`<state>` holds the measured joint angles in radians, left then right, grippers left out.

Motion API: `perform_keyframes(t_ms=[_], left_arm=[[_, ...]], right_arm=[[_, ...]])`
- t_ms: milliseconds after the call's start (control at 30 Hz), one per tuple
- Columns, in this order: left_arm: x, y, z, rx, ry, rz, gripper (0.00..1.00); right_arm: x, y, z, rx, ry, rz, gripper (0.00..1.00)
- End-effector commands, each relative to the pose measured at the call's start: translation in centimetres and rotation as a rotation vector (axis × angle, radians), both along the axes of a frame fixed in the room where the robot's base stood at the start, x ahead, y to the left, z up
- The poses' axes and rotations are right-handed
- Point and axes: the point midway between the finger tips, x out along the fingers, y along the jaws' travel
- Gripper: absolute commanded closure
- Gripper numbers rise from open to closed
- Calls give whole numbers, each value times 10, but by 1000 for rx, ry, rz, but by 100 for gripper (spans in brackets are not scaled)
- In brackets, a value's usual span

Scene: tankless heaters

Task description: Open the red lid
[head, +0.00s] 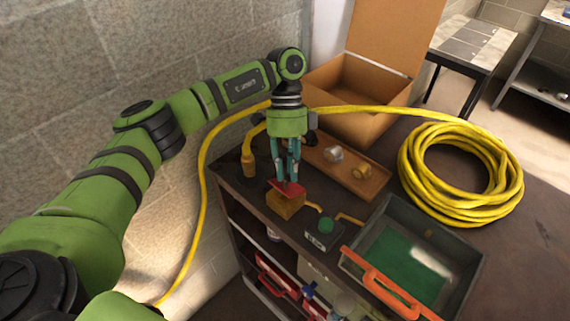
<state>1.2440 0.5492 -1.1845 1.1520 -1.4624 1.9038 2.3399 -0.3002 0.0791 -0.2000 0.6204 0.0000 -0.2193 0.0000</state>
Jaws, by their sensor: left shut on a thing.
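The red lid (291,187) sits at the top of a small orange-brown box (285,206) near the left edge of the dark tabletop. It looks tilted, but how far it stands open is hard to tell. My left gripper (286,180) points down from above, its fingers shut on the red lid. The fingers hide part of the lid's back edge. My right gripper is not in view.
A green button box (324,232) and a grey bin with an orange handle (440,254) stand to the right. Behind are a wooden tray (372,187), an open cardboard box (345,124) and a coiled yellow hose (418,190). A stone wall (60,110) is at left.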

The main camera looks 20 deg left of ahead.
Motion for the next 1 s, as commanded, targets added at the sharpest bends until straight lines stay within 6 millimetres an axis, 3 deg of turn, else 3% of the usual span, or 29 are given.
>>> perform_keyframes(t_ms=[800, 833, 900, 1000], left_arm=[[7, -2, 2, 33, 90, 1, 100], [7, -2, 2, 33, 90, 1, 75], [7, -2, 2, 33, 90, 1, 55], [7, -2, 2, 33, 90, 1, 55]], right_arm=[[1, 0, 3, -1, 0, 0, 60], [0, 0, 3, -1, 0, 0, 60], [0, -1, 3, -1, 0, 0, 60], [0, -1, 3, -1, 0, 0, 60]])
